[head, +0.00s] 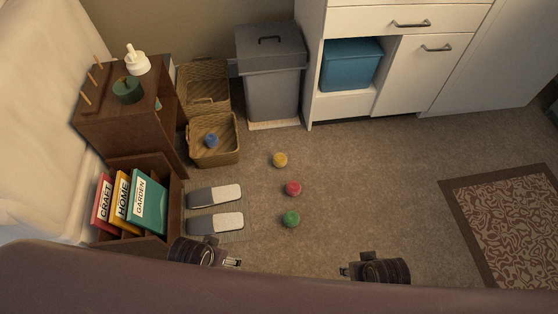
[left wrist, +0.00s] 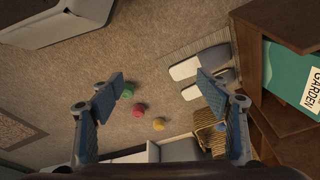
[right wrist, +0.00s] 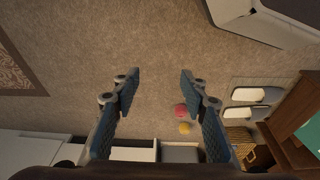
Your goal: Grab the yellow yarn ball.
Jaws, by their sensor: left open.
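The yellow yarn ball (head: 280,160) lies on the carpet in the head view, in front of the grey bin. A red ball (head: 293,188) and a green ball (head: 291,219) lie in a row nearer to me. My left gripper (head: 238,262) is at the bottom of the head view, left of the balls, open and empty. The yellow ball also shows between its fingers in the left wrist view (left wrist: 159,124), some way off. My right gripper (head: 344,271) is at the bottom right of the balls, open and empty. In the right wrist view the yellow ball (right wrist: 184,128) appears near the right finger.
Wicker baskets (head: 214,152), one with a blue ball (head: 212,141), stand beside the grey bin (head: 271,80). A patterned rug (head: 509,222) lies right; carpet between is clear.

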